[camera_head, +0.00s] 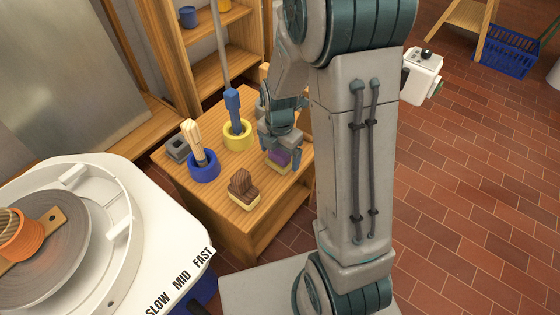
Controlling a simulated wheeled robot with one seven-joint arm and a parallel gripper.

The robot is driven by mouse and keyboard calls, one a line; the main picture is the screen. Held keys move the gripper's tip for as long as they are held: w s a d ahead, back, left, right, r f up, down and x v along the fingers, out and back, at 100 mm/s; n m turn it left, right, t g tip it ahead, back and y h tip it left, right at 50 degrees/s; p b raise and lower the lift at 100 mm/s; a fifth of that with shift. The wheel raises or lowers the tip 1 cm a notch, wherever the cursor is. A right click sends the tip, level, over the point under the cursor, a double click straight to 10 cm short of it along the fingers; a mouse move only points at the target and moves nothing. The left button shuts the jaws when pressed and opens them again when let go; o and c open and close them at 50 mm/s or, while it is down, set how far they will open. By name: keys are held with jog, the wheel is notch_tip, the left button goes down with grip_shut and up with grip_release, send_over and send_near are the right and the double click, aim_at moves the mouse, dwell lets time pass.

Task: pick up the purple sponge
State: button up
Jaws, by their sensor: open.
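The purple sponge (277,160) lies on the small wooden table, near its right side. It looks like a small block with a purple part and a paler part. My gripper (281,149) is right above it, pointing down, with its fingers at or around the upper part of the sponge. The fingers partly hide the sponge, and I cannot tell whether they touch it. The gripper is open.
On the wooden table (222,211) stand a blue pot (204,173) with a brush, a yellow pot (237,142) with a blue-handled tool, a brown brush (242,187) and a grey block (177,149). A pottery wheel (120,262) stands at left.

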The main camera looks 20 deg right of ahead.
jog(key=shift+f, duration=0.85)
jog(key=shift+r, duration=0.1)
jog(key=shift+c, duration=0.3)
jog(key=c, duration=1)
jog(key=shift+r, duration=0.1)
notch_tip(320, 180, up, 4)
jog(key=shift+r+p, duration=0.1)
jog(key=shift+p, duration=0.95)
jog(key=s+d+r+p, duration=0.1)
jog(key=s+d+r, duration=0.1)
jog(key=s, duration=0.1)
jog(key=s+d+r+p, duration=0.1)
jog(key=s+d+r, duration=0.1)
jog(key=s, duration=0.1)
jog(key=s+d+r+p, duration=0.1)
jog(key=s+d+r, duration=0.1)
jog(key=s, duration=0.1)
jog(key=shift+s+d+r, duration=0.3)
jog(key=shift+s, duration=0.05)
jog(key=shift+o, duration=0.5)
